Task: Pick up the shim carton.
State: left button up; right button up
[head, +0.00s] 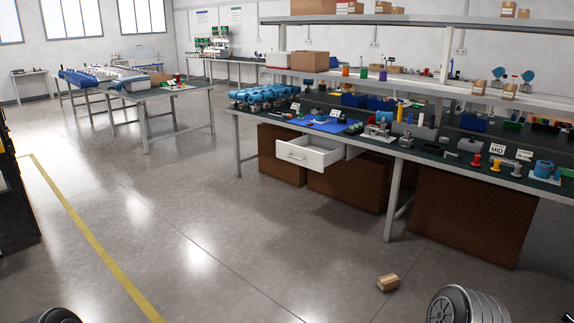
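A small brown carton (388,283) with a paler band lies on the bare floor in front of the long workbench, at the lower right of the head view. It may be the shim carton, but no label on it can be read. Other small cartons with white labels stand on the shelves, such as one on the lower shelf (509,91) and one on the top shelf (508,9); their print is too small to read. Neither of my grippers shows; only rounded dark and grey parts, likely of my arms, show at the bottom edge.
The long workbench (272,117) carries blue parts, bins and fixtures. Its white drawer (309,152) stands open into the aisle. Large brown boxes (465,215) stand under it. A second table (178,92) is farther left. The floor around the carton and along the yellow line (88,232) is clear.

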aim_at(390, 281)
jog(key=i+z, duration=0.35)
jog(key=i, duration=0.2)
jog(key=i+j+z, duration=0.35)
jog(key=i, duration=0.15)
jog(key=i+l+z, duration=0.25)
jog(key=i, duration=0.25)
jog(key=i+z, duration=0.25)
jog(key=i, duration=0.2)
jog(key=i+j+z, duration=0.1)
jog(key=i+z, duration=0.15)
jog(key=i, duration=0.25)
jog(key=i+j+z, duration=0.25)
jog(key=i, duration=0.2)
jog(key=i+j+z, duration=0.25)
jog(key=i, duration=0.25)
jog(key=i+j+z, duration=0.25)
jog(key=i, duration=0.15)
